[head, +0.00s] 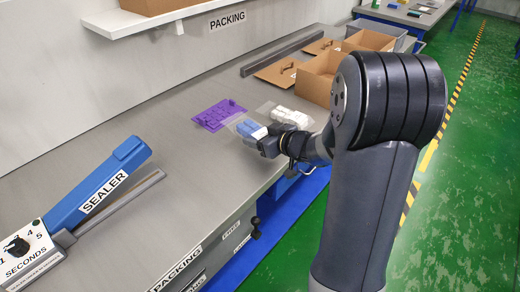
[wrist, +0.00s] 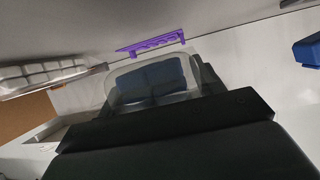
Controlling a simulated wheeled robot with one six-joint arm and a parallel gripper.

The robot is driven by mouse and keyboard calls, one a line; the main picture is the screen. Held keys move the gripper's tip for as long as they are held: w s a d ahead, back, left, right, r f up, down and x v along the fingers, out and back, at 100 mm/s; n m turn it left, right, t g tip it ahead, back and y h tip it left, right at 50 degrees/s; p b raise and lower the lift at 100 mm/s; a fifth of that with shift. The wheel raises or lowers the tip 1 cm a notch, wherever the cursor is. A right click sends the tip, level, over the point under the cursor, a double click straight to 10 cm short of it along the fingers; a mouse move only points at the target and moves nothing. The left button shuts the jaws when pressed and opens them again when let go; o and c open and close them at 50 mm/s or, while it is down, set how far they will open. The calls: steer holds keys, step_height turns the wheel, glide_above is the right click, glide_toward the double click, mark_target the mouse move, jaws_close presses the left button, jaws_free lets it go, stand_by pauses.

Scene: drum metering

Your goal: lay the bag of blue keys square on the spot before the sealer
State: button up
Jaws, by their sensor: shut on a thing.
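The clear bag of blue keys (head: 246,126) is held in my gripper (head: 263,138), above or at the bench near the purple tray; I cannot tell whether it touches the bench. In the wrist view the bag of blue keys (wrist: 150,78) sticks out beyond the dark jaws (wrist: 165,120), which are shut on its near edge. The blue sealer (head: 105,185), with a dial box at its near end, stands at the left of the head view, well apart from the bag. Its blue end (wrist: 308,50) shows at the right of the wrist view. No marked spot before the sealer is discernible.
A purple tray (head: 218,114) lies just beyond the bag. A bag of white keys (head: 291,117) lies to the right. Open cardboard boxes (head: 318,78) stand farther back. The bench (head: 180,150) between the bag and the sealer is clear. A shelf (head: 140,20) hangs above.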

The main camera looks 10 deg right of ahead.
steer(key=shift+f, duration=2.05)
steer(key=shift+f+b, duration=0.15)
steer(key=shift+b, duration=0.15)
steer(key=shift+f, duration=0.15)
steer(key=o, duration=1.1)
steer(key=shift+b, duration=0.3)
